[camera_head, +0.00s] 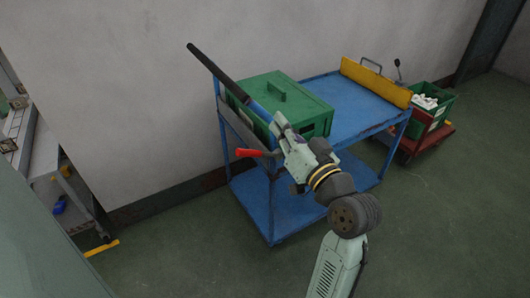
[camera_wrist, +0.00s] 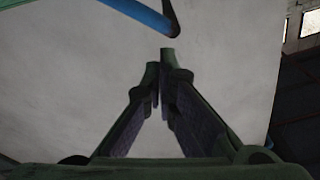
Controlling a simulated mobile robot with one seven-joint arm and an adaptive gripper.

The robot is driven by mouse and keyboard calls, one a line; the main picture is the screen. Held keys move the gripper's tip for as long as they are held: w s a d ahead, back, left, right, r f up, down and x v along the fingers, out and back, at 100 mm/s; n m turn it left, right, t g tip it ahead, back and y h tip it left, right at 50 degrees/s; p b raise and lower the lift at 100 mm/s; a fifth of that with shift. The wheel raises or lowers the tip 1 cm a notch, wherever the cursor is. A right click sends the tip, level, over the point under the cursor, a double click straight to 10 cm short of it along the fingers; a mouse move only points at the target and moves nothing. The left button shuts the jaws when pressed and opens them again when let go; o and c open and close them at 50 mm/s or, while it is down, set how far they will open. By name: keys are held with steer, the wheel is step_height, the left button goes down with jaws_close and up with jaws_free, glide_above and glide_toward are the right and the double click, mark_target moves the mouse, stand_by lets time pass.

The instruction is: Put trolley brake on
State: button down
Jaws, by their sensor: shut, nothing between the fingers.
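The blue trolley (camera_head: 270,200) stands by the wall with two shelves and a dark push handle (camera_head: 208,60) rising at its left end. A red-gripped lever (camera_head: 248,153) sticks out to the left at that end, and I take it to be the brake. My gripper (camera_head: 277,122) is shut and empty, in front of the green box and above and right of the red grip. I cannot tell whether it touches anything. In the wrist view, the closed fingers (camera_wrist: 160,80) point toward the pale wall, with a blue and black bar (camera_wrist: 155,17) beyond them. The red lever is not in the wrist view.
A green lidded box (camera_head: 300,98) sits on the trolley's top shelf, and a yellow panel (camera_head: 376,82) stands at its far end. A red cart (camera_head: 432,137) with a green crate (camera_head: 440,100) is at the right. A workbench (camera_head: 45,160) stands at the left. The floor in front is clear.

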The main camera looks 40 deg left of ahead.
steer(key=d+f+g+h, duration=0.1)
steer(key=d+f+g, duration=0.1)
steer(key=f, duration=0.5)
steer(key=shift+s+d+m, duration=0.35)
steer(key=shift+d+m, duration=0.05)
steer(key=shift+d, duration=0.5)
steer(key=shift+a+r, duration=0.1)
steer(key=p, duration=0.3)
glide_above(259, 154)
steer(key=d, duration=0.4)
steer(key=f, duration=0.1)
steer(key=a+f, duration=0.1)
steer(key=s+a+f, duration=0.1)
steer(key=f, duration=0.1)
steer(key=shift+s+a, duration=0.1)
steer(key=shift+a, duration=0.15)
